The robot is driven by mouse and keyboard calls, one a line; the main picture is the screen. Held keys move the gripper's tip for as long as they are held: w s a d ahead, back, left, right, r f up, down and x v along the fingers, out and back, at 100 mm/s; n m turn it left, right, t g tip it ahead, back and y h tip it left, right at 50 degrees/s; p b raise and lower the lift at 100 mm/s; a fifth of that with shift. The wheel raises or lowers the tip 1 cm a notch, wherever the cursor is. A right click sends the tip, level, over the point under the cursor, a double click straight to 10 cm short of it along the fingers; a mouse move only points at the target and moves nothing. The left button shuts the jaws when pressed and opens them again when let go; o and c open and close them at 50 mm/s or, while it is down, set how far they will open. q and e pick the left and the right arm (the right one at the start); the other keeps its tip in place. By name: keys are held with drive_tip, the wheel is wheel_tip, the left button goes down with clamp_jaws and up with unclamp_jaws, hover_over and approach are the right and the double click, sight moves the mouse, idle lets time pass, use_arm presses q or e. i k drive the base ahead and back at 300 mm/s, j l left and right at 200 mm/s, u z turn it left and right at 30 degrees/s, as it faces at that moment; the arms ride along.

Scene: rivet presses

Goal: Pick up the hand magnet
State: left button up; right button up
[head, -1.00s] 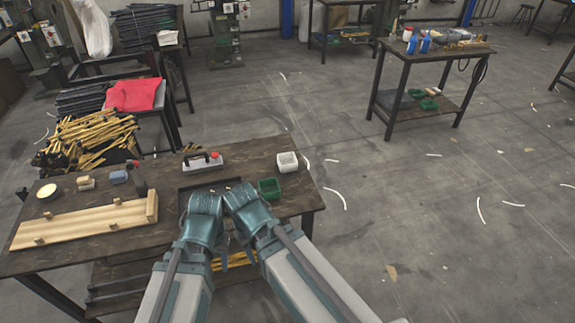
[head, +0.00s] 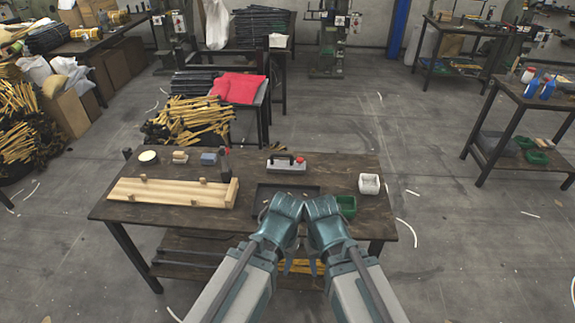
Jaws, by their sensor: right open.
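The hand magnet (head: 288,166) is a light grey block with a black handle on top and a red knob at its right end. It stands upright at the back middle of the wooden worktable (head: 340,162). My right gripper (head: 314,266) is open at the table's front edge, well in front of the magnet and apart from it. My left gripper (head: 287,267) is close beside it on the left. Its fingers are small and partly hidden by my arm, so I cannot tell its opening.
A dark shallow tray (head: 262,190) lies between the magnet and my arms. A green bin (head: 346,205) and a white bin (head: 369,183) stand on the right. A long wooden board fixture (head: 170,193) fills the left. Small blocks stand behind it.

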sight(290, 167)
drive_tip(key=i+j, duration=0.15)
drive_tip(key=i, duration=0.25)
drive_tip(key=i+j, duration=0.1)
drive_tip(key=i, duration=0.35)
drive_tip(key=i+j, duration=0.15)
drive_tip(key=i, duration=0.25)
